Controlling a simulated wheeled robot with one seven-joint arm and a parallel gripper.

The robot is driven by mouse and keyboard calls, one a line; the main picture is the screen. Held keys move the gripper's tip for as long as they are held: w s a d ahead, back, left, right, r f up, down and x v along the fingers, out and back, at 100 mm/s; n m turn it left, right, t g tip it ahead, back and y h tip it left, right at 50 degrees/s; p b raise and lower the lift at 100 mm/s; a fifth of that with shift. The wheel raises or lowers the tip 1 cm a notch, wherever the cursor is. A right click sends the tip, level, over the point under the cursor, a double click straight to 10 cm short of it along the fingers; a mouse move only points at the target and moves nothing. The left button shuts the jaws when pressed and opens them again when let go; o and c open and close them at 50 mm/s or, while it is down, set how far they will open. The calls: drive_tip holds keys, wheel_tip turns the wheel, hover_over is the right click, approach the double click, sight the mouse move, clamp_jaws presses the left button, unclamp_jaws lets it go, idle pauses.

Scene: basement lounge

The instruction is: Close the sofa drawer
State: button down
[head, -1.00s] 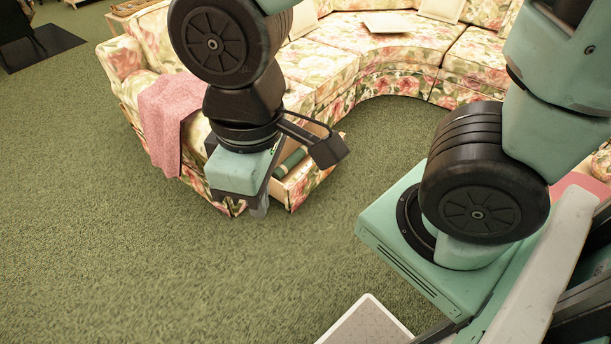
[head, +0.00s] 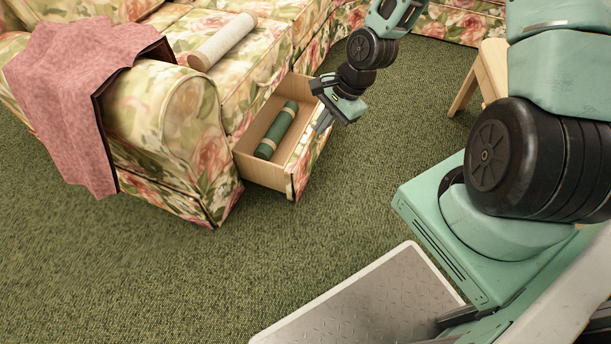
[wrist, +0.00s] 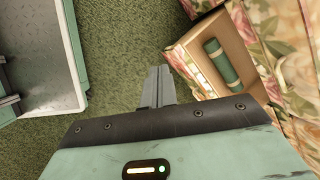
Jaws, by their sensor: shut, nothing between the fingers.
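The sofa drawer (head: 246,165) is pulled out from the base of the floral sofa (head: 186,113). Its inside is bare wood, and its front panel is floral. A rolled dark green bundle (head: 277,131) lies in it. My gripper (head: 322,122) is shut and empty, by the outer side of the drawer front; in the head view I cannot tell if it touches. In the wrist view the shut fingers (wrist: 158,88) point over the carpet, to the left of the drawer front (wrist: 186,66), with a small gap visible. The green bundle also shows there (wrist: 222,62).
A pink blanket (head: 62,100) hangs over the sofa arm. A pale roll (head: 223,40) lies on the seat. A wooden stool (head: 485,72) stands at the upper right. Green carpet (head: 130,270) is clear in front of the sofa.

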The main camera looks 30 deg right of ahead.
sight(297, 161)
drive_tip(key=w+d+f+m+t+b, duration=0.1)
drive_tip(key=d+f+m+t+b, duration=0.2)
drive_tip(key=f, duration=0.4)
drive_tip(key=w+d+f+m+y+b, duration=0.1)
drive_tip(key=d+f+m+b, duration=0.1)
drive_tip(key=f+m+b, duration=0.4)
drive_tip(key=w+d+f+m+t+b, duration=0.1)
drive_tip(key=d+f+m+t+b, duration=0.15)
drive_tip(key=f, duration=0.55)
drive_tip(key=shift+m+g, duration=0.25)
drive_tip(key=shift+m, duration=0.4)
drive_tip(key=b+x, duration=0.3)
drive_tip(key=x, duration=0.1)
drive_tip(key=b+x, duration=0.3)
drive_tip(key=w+b+x, duration=0.1)
drive_tip(key=b+x, duration=0.2)
drive_tip(key=x, duration=0.1)
drive_tip(key=shift+w+a+r, duration=0.15)
drive_tip(key=shift+w, duration=0.1)
drive_tip(key=shift+w+a+r+b, duration=0.2)
drive_tip(key=shift+w+a+b, duration=0.2)
drive_tip(key=shift+w+b, duration=0.1)
drive_tip(key=shift+a, duration=0.1)
drive_tip(key=shift+w+a+r+p, duration=0.1)
drive_tip(key=shift+w+a+p, duration=0.05)
drive_tip(key=shift+w+p, duration=0.15)
drive_tip(key=w+a+p, duration=0.5)
drive_tip(key=w+a, duration=0.6)
drive_tip(key=w, duration=0.3)
